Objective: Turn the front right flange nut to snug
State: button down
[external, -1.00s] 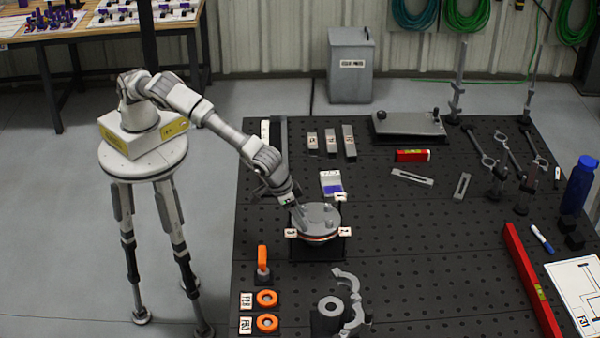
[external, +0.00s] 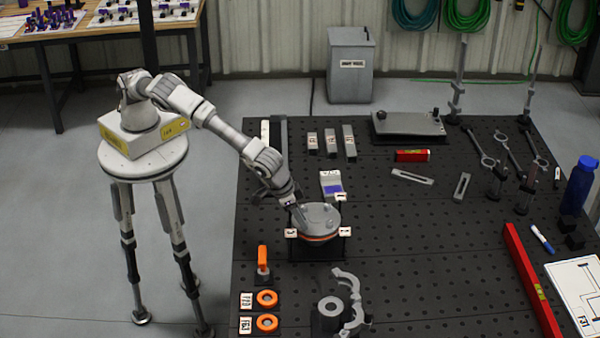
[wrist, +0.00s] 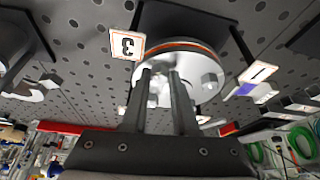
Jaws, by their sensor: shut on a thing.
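The round grey flange (external: 320,222) with an orange ring around its rim sits on a dark stand on the perforated table. Numbered tags stand around it, including a 3 tag (wrist: 127,45) and a 1 tag (wrist: 258,72) in the wrist view. My gripper (external: 299,214) reaches down to the flange's left part. In the wrist view its two fingers (wrist: 160,78) are close together, shut on a flange nut (wrist: 158,86) that they largely hide. Another nut (wrist: 210,81) stands free on the flange face. I cannot tell how tight the held nut is.
Grey curved clamp parts (external: 350,300) lie in front of the flange. A red level (external: 530,280) lies to the right. The table between is mostly clear.

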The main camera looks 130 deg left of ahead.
jog(key=shift+f+b, duration=0.1)
jog(key=shift+b, duration=0.25)
jog(key=shift+m, duration=0.6)
jog(key=c, duration=0.7)
grip_release()
jog(key=v, duration=0.6)
jog(key=b+v, duration=0.1)
jog(key=v, duration=0.4)
jog(key=b+v, duration=0.1)
jog(key=v, duration=0.5)
jog(key=shift+s+a+r, duration=0.1)
jog(key=shift+s+r, duration=0.2)
jog(key=shift+s, duration=0.05)
